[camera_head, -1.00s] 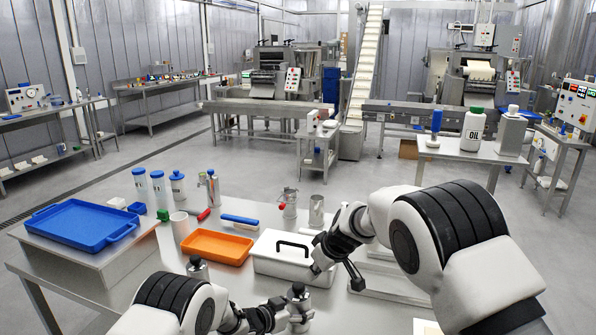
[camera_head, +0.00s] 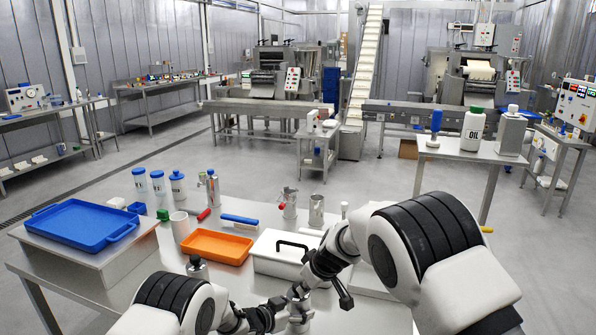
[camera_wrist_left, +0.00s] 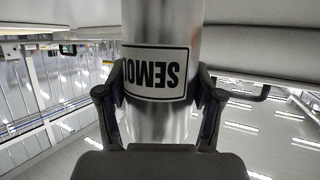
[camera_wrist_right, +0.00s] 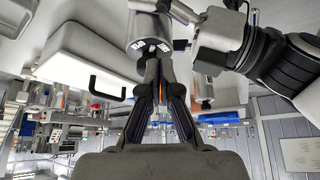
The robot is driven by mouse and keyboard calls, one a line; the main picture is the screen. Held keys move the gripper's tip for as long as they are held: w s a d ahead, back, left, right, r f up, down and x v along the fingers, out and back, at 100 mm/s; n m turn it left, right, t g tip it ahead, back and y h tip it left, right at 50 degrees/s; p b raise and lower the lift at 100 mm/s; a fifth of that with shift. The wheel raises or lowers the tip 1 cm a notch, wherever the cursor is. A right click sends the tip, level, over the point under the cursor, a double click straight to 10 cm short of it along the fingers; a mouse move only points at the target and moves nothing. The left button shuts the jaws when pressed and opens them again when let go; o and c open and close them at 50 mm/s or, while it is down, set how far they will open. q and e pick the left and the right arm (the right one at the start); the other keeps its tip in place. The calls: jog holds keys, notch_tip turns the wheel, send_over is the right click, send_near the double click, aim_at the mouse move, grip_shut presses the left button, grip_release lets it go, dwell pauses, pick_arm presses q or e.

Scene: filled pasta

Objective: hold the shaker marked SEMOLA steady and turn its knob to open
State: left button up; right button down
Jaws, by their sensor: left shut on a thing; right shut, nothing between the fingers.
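The metal shaker marked SEMOLA (camera_wrist_left: 160,125) fills the middle of the left wrist view, its label (camera_wrist_left: 157,72) upside down and partly cut off. My left gripper (camera_wrist_left: 160,90) is shut around its body. In the head view the shaker (camera_head: 299,325) is at the front of the table, with my left gripper (camera_head: 283,314) at its left side. My right gripper (camera_head: 298,291) is shut and empty at the shaker's top, hiding the knob. In the right wrist view its closed fingertips (camera_wrist_right: 152,62) are close to the shaker's marked end (camera_wrist_right: 148,30); contact is unclear.
A white box with a black handle (camera_head: 272,262) is just behind my grippers. A blue tray (camera_head: 80,225) is at far left. Bottles and cans line the back edge.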

pick_arm(q)
jog(key=shift+f, duration=0.1)
pick_arm(e)
jog(key=shift+f, duration=0.75)
jog(key=shift+w, duration=0.25)
jog(key=shift+w+d, duration=0.15)
jog(key=shift+d, duration=0.05)
jog(key=shift+w+d, duration=0.25)
jog(key=shift+d, duration=0.1)
jog(key=shift+w+d, duration=0.25)
jog(key=shift+w, duration=0.2)
jog(key=shift+d, duration=0.15)
